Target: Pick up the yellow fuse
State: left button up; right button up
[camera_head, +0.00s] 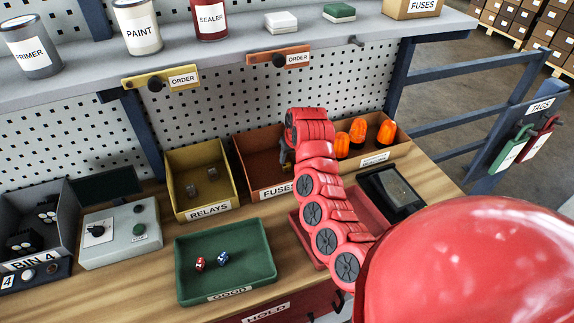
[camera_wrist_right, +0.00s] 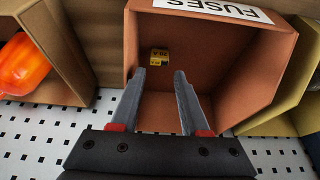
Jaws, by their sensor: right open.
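The yellow fuse (camera_wrist_right: 159,55) is a small yellow block with dark marks, lying inside the brown bin labelled FUSES (camera_wrist_right: 225,75). This bin also shows in the head view (camera_head: 249,146), where I cannot make out the fuse. My right gripper (camera_wrist_right: 161,73) is open and empty, with its two grey fingers reaching into the bin. The fuse is just beyond the fingertips, nearer the left one in the wrist view, and not between them. In the head view the right gripper (camera_head: 286,155) is a small dark shape, partly hidden by my red arm. My left gripper is not in view.
The RELAYS bin (camera_head: 207,213) stands left of the fuse bin, and a bin of orange parts (camera_head: 400,149) stands right. The green GOOD tray (camera_head: 250,283) in front holds a red and a blue piece. A shelf (camera_head: 330,40) overhangs the bench's back.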

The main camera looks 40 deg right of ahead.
aim_at(287, 165)
jog(key=shift+w+f, duration=0.25)
jog(key=shift+f, duration=0.35)
jog(key=shift+w+d+f+p, duration=0.2)
jog(key=shift+f+p, duration=0.4)
jog(key=shift+p, duration=0.35)
jog(key=shift+p+x, duration=0.55)
jog(key=shift+x, duration=1.35)
jog(key=shift+s, duration=0.1)
grip_shut()
